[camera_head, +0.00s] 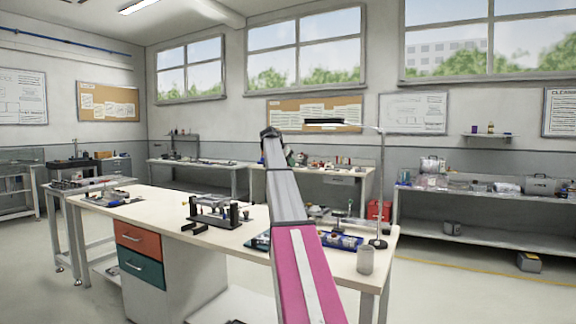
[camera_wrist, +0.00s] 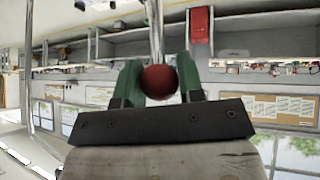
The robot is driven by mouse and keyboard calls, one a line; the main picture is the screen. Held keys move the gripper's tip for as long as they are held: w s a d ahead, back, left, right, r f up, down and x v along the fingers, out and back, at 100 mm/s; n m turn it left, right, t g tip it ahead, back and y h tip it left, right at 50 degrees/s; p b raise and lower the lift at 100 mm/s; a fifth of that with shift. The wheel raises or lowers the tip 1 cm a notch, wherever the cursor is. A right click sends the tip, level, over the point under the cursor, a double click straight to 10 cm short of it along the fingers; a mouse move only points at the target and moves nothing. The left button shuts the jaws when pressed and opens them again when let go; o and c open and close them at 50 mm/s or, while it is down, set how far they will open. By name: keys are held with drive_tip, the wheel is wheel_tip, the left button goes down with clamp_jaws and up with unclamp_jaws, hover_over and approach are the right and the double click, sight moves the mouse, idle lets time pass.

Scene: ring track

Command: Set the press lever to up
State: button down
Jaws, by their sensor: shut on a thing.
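In the wrist view, the lever shows as a round dark red knob (camera_wrist: 159,82) on a slim silver rod (camera_wrist: 156,30). My gripper (camera_wrist: 160,68) has two green fingers, one on each side of the knob, and is shut on it. The rod runs from the knob to the top edge of that picture. In the head view, my arm reaches out over the workbench (camera_head: 155,217). I cannot make out the fingers, the knob or the press body there, so the lever's position is hard to tell.
A black fixture (camera_head: 215,214) stands on the bench left of my arm. To the right are a blue item (camera_head: 341,242), a grey cup (camera_head: 365,261) and a lamp stand (camera_head: 381,190). A shelf unit (camera_head: 480,215) stands along the right wall.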

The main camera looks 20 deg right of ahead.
drive_tip(key=c, duration=0.8)
unclamp_jaws()
drive_tip(key=shift+w, duration=0.1)
drive_tip(key=shift+o, duration=0.2)
drive_tip(key=v, duration=1)
drive_tip(key=shift+a+r, duration=0.2)
drive_tip(key=shift+a, duration=0.05)
